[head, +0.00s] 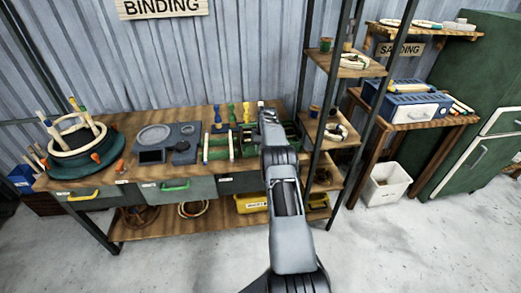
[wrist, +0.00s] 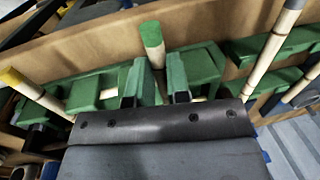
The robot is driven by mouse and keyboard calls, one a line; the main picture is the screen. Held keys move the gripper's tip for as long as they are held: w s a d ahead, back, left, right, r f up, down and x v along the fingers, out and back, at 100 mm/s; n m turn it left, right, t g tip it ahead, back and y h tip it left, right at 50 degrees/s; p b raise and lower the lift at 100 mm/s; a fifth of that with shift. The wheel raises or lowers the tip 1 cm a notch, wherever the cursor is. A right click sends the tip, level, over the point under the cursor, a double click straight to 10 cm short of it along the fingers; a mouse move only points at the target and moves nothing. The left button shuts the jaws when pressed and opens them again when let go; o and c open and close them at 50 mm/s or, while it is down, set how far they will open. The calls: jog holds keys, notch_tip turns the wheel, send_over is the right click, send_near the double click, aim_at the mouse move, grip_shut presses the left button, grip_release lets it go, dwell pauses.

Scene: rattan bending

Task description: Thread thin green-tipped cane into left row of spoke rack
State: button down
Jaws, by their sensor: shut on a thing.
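In the wrist view my gripper (wrist: 155,90) is at the green spoke rack (wrist: 100,88). Its two fingers are shut on a pale cane with a green tip (wrist: 152,38), which stands up between them. The cane's lower end is hidden by the gripper, so I cannot tell whether it sits in a hole. A yellow-tipped cane (wrist: 35,92) slants at the left, and other pale canes (wrist: 285,20) stand at the right. In the head view my gripper (head: 266,112) is over the right part of the bench, and my arm hides part of the rack (head: 217,150).
The wooden bench (head: 135,180) also holds a round form with upright canes (head: 85,140) and a dark grey device (head: 165,140) at the left. A shelf post (head: 335,120) stands close to the right of my arm. The floor in front is clear.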

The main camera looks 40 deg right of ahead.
jog(key=shift+f, duration=0.3)
dwell(0.4)
jog(key=c, duration=1)
grip_release()
notch_tip(320, 180, up, 14)
jog(key=d+p, duration=0.2)
jog(key=p, duration=0.2)
jog(key=shift+s+f, duration=0.15)
jog(key=shift+s, duration=0.3)
